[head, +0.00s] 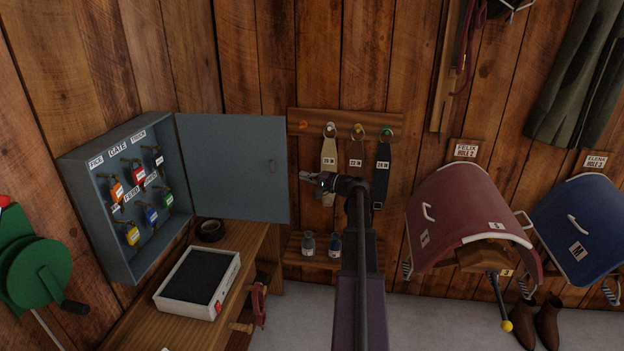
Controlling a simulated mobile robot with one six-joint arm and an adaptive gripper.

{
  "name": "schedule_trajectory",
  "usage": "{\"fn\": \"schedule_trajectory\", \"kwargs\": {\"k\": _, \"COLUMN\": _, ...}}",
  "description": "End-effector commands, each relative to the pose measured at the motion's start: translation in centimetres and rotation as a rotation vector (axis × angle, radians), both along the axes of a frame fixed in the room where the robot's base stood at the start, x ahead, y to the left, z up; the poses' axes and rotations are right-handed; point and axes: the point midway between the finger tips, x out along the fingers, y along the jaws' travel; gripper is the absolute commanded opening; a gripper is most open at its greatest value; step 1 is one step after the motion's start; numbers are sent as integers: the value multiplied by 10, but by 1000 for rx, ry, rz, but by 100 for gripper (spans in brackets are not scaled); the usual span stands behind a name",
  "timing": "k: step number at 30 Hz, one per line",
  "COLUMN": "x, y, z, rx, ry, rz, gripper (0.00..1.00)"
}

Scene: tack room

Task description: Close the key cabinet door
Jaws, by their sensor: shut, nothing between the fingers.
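The key cabinet (125,260) is a blue-grey metal box on the left wall with several keys on coloured tags hanging inside. Its door (230,165) stands wide open, hinged on the cabinet's right side and swung out to the right. A small handle shows near the door's free edge. My gripper (304,176) is shut and empty. In the picture it is just right of the door's free edge, pointing left. I cannot tell the depth gap between them, but no contact shows.
A hook board (345,118) with straps hangs behind my gripper. A green hose reel (40,272) is at far left. Saddle racks with a maroon cover (465,205) stand right.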

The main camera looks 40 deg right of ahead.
Motion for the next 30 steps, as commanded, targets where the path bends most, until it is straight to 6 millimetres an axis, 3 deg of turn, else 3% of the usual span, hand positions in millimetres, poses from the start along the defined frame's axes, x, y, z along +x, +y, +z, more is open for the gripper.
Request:
{"fn": "schedule_trajectory", "kwargs": {"k": 11, "x": 57, "y": 19, "z": 0, "rx": 0, "ry": 0, "rz": 1, "gripper": 0}}
{"fn": "schedule_trajectory", "kwargs": {"k": 19, "x": 34, "y": 45, "z": 0, "rx": 0, "ry": 0, "rz": -1, "gripper": 0}}
{"fn": "schedule_trajectory", "kwargs": {"k": 30, "x": 29, "y": 50, "z": 0, "rx": 0, "ry": 0, "rz": -1, "gripper": 0}}
